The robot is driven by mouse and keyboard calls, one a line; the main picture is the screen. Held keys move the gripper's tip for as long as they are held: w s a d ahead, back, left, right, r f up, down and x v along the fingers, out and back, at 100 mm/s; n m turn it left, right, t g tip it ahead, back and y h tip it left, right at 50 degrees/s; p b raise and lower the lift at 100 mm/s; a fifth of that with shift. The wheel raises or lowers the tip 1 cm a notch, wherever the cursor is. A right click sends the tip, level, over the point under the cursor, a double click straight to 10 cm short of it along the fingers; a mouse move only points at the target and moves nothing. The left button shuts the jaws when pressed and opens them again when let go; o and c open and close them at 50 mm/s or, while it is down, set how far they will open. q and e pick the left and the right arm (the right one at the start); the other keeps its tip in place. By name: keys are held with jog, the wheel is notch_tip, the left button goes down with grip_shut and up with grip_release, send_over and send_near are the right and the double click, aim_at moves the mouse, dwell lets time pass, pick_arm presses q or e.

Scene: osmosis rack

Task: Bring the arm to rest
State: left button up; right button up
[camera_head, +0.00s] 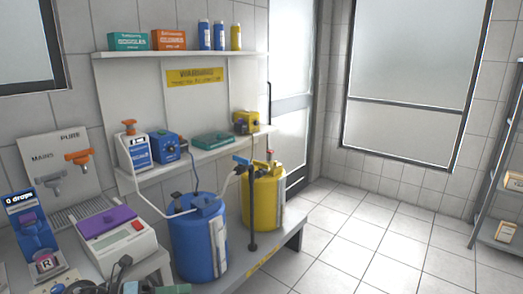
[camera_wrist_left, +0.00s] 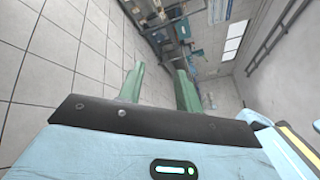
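My left gripper (camera_wrist_left: 157,72) shows in the left wrist view with its two green fingers apart and nothing between them. It points out over the tiled floor, clear of any surface. In the head view, green parts that look like its fingers (camera_head: 152,289) just show at the bottom edge, in front of the bench; the rest is cut off. My right gripper shows in neither view.
A blue tank (camera_head: 198,240) and a yellow tank (camera_head: 263,200) stand on the bench, joined by hoses. A white device with a purple lid (camera_head: 105,222) is at left. Shelves above hold bottles and boxes. A metal rack (camera_head: 493,200) stands far right. The floor (camera_head: 360,240) between is clear.

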pick_arm(q)
jog(key=s+f+m+t+y, duration=0.1)
jog(key=s+f+m+y, duration=0.5)
jog(key=s+f+m, duration=0.7)
jog(key=s+a+f+m+t+y+p, duration=0.1)
jog(key=s+f+m+t+y, duration=0.1)
jog(key=s+f+m+y, duration=0.5)
jog(key=s+f+m, duration=0.3)
jog(key=s+m, duration=0.4)
jog(key=s+f+m, duration=0.3)
jog(key=s+m, duration=0.4)
jog(key=m, duration=0.1)
jog(key=shift+a+f+y, duration=0.2)
jog(key=shift+f+y, duration=0.05)
jog(key=shift+y, duration=0.05)
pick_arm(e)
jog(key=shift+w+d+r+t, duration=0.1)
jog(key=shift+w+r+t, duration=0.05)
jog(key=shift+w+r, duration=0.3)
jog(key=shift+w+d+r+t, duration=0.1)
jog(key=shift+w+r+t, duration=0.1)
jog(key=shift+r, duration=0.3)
